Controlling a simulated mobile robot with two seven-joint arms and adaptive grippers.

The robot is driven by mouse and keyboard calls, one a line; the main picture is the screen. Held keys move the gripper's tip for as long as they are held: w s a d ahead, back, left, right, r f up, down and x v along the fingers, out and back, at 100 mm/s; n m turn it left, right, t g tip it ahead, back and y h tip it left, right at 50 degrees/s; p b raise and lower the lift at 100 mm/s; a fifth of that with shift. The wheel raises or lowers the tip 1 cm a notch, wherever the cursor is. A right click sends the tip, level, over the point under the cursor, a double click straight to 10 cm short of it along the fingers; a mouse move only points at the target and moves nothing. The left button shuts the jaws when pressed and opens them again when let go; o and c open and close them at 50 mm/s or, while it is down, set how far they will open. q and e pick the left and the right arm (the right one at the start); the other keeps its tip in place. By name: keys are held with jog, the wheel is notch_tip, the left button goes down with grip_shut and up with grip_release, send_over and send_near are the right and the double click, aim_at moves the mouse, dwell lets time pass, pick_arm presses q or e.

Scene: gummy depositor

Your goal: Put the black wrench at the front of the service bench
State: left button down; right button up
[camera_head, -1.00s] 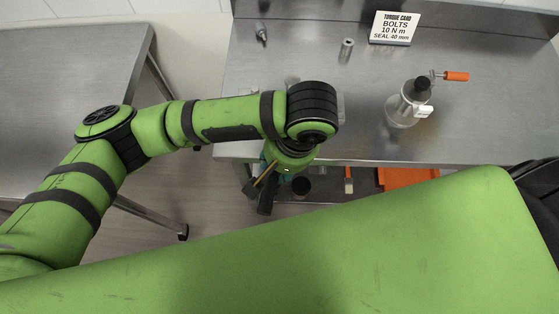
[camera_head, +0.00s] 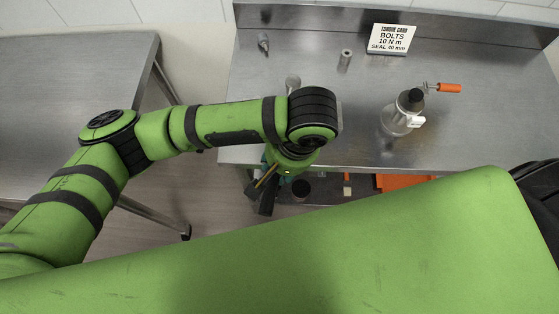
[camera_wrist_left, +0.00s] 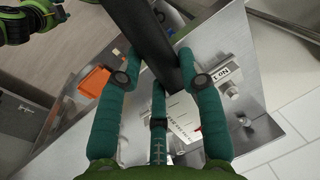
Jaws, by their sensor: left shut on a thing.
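My left gripper (camera_wrist_left: 155,85) is shut on the black wrench (camera_wrist_left: 148,38), a thick dark bar between its teal fingers in the left wrist view. The wrench runs out of the top of that view, so its far end is hidden there. In the head view the left gripper (camera_head: 270,180) hangs below my wrist at the front edge of the service bench (camera_head: 300,130), and my arm hides most of it. A dark end, probably the wrench (camera_head: 267,203), shows beneath it. My right gripper is not in view.
A torque card (camera_head: 391,40) and small metal parts (camera_head: 345,58) are towards the back. An orange tray (camera_head: 400,182) shows below. The bench middle is largely clear.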

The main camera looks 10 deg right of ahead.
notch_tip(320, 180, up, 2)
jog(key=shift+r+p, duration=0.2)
jog(key=shift+p, duration=0.6)
